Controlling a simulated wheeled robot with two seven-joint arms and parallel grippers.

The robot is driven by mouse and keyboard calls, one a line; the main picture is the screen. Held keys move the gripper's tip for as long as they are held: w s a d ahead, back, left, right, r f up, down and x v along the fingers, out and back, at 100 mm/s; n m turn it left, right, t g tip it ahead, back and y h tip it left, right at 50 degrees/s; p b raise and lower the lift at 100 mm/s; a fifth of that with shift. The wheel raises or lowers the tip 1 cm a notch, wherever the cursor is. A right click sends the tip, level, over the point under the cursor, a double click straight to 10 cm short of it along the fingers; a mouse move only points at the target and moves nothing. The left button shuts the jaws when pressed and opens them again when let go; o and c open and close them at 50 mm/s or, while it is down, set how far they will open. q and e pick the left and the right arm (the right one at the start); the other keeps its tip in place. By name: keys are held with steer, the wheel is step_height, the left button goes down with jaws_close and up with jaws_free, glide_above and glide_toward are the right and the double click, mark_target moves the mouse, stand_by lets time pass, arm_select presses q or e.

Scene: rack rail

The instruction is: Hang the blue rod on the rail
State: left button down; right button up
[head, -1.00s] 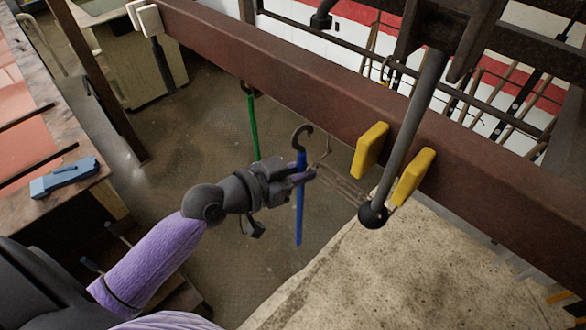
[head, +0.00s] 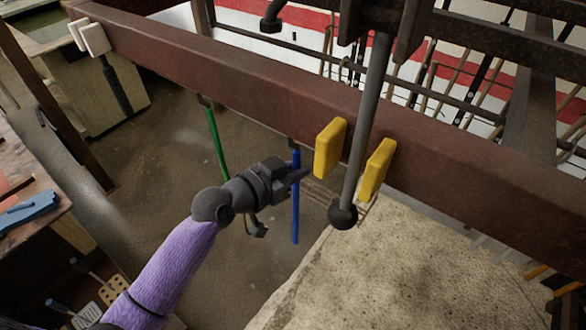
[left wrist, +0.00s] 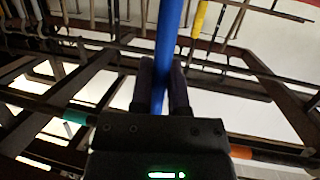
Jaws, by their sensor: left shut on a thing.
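The blue rod (head: 296,215) hangs upright below the brown rail (head: 240,80). My left gripper (head: 303,174) is shut on its upper part. The rod's top reaches the rail's lower edge; its dark hook barely shows there, and I cannot tell whether it is over the rail. In the left wrist view the blue rod (left wrist: 168,35) runs up between the two dark fingers of my left gripper (left wrist: 162,72). A green rod (head: 217,145) hangs by the rail to the left. My right gripper is not in view.
Two yellow blocks (head: 330,148) and a grey bar with a ball end (head: 343,215) stand just right of the rod. White blocks (head: 94,39) sit at the rail's left end. A pale slab (head: 390,265) lies below right. Open floor lies under the rod.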

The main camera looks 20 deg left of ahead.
arm_select(q)
steer(key=shift+f, duration=0.25)
stand_by(0.4)
steer(key=c, duration=0.5)
jaws_free()
steer(key=shift+c, duration=0.2)
steer(key=b+v, duration=0.2)
steer(key=v, duration=0.8)
steer(key=shift+f, duration=0.1)
